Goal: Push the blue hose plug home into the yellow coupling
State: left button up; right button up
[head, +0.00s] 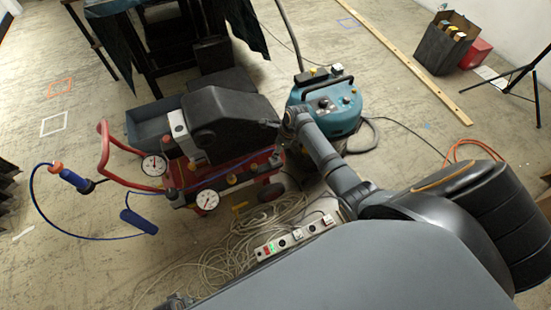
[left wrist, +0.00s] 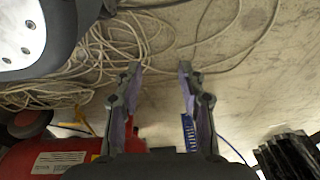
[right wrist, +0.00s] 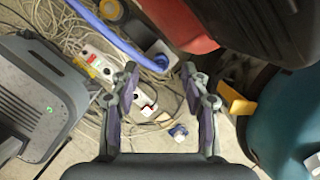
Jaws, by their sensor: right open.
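A blue hose (head: 80,236) loops out left of the red compressor (head: 185,170). I cannot tell which is the plug. Small yellow parts (head: 240,207) show on the compressor's front; which is the coupling is unclear. My right gripper (right wrist: 160,78) is open and empty, above cables and beside a blue hose (right wrist: 110,35). My left gripper (left wrist: 160,75) is open; a blue ribbed piece (left wrist: 188,132) shows beyond its right finger, not gripped.
A teal vacuum-like machine (head: 330,105) stands right of the compressor. Tangled pale cables (head: 230,240) and a power strip (head: 295,237) lie on the floor in front. Two gauges (head: 205,200) face forward.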

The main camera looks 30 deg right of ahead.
jog(key=b+x, duration=0.2)
jog(key=x, duration=0.2)
jog(key=shift+d+f, duration=0.1)
jog(key=shift+f, duration=0.3)
pick_arm(q)
jog(key=w+d+r, duration=0.2)
jog(key=w+r, duration=0.2)
jog(key=r, duration=0.1)
jog(key=shift+r, duration=0.4)
pick_arm(e)
grip_shut()
